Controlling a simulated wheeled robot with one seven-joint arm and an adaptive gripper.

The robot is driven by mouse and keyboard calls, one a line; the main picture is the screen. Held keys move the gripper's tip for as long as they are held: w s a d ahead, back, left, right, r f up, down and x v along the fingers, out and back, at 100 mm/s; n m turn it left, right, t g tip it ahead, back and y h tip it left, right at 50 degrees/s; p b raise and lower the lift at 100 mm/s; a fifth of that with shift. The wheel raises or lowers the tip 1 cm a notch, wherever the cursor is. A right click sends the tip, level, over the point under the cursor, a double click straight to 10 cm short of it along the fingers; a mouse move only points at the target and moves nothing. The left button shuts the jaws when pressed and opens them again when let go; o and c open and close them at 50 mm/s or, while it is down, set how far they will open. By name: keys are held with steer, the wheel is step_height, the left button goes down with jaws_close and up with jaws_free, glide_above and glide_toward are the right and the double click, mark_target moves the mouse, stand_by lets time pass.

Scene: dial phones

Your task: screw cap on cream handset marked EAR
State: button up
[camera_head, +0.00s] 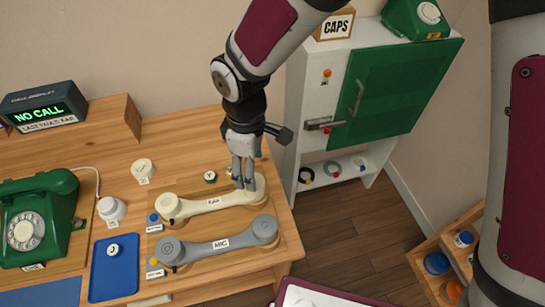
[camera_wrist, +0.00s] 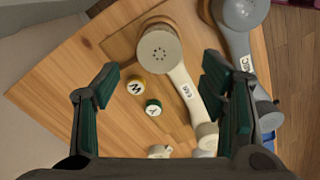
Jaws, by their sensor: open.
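The cream handset (camera_head: 212,204) lies on a wooden board on the desk. In the wrist view its EAR label shows on the handle (camera_wrist: 187,91). Its far round end (camera_wrist: 160,52) faces up with a ring of small holes; I cannot tell whether that face is a fitted cap. My gripper (camera_head: 243,184) hangs over the handset's right end in the head view. In the wrist view my gripper (camera_wrist: 160,75) is open, fingers wide apart, nothing between them held.
A grey MIC handset (camera_head: 218,245) lies in front. A blue tray (camera_head: 108,278) holds a white lettered cap (camera_head: 113,250). A cabinet (camera_head: 372,95) stands right of the desk.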

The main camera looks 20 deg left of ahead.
steer(key=shift+w+d+f+b, duration=0.1)
steer(key=shift+f+b, duration=0.55)
steer(key=shift+f, duration=0.4)
steer(key=shift+f+b, duration=1.15)
steer(key=shift+f, duration=0.75)
steer(key=n, duration=0.5)
steer(key=n, duration=0.5)
steer(key=shift+p, duration=0.35)
